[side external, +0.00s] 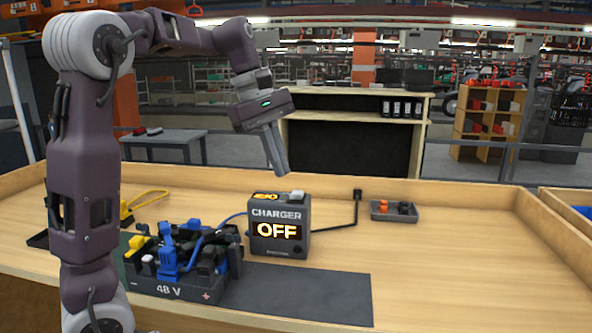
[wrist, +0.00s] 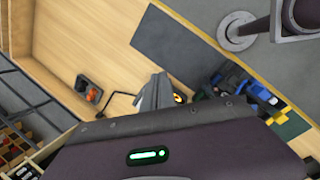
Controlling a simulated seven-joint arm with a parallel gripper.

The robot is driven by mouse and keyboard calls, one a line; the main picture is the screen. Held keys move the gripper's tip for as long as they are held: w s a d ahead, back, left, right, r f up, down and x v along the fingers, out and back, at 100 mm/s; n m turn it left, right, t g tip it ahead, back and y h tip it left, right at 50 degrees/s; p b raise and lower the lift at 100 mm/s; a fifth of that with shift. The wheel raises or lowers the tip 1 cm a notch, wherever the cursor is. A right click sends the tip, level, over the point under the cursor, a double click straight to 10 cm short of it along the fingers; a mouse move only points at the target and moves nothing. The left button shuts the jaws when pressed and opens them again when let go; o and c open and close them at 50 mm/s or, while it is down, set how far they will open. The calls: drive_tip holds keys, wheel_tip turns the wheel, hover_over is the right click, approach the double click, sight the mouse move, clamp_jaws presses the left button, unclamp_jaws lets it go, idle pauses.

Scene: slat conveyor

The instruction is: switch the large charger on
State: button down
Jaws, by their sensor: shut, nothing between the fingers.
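The charger (side external: 280,245) is a dark grey box standing upright on the bench, with "CHARGER" on its front and a lit display (side external: 277,231) reading "OFF". Its top carries a yellow-marked patch (side external: 266,195) and a pale raised piece (side external: 296,193), perhaps the switch. My gripper (side external: 281,172) is shut and empty, its fingers pointing down just above the charger's top, apart from it in the side view. In the wrist view the shut fingers (wrist: 153,93) hide most of the charger; a small yellow and dark part (wrist: 180,98) shows beside them.
A battery marked "48 V" (side external: 168,289), with blue and yellow connectors, stands left of the charger on a dark mat (side external: 310,293). A blue cable runs between them. A black cord leads to a plug (side external: 357,194). A grey tray (side external: 394,217) holds small parts. The bench's right side is clear.

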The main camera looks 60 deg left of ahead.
drive_tip(key=w+a+f+n+g, duration=0.1)
drive_tip(key=w+a+n, duration=0.3)
drive_tip(key=w+a, duration=0.1)
drive_tip(key=n+g+y, duration=0.2)
drive_tip(key=n, duration=0.3)
hover_over(296, 193)
wheel_tip(296, 193, down, 4)
drive_tip(key=shift+s, duration=0.1)
drive_tip(key=shift+f, duration=1.7)
drive_tip(key=shift+f, duration=0.6)
drive_tip(key=shift+r, duration=2.3)
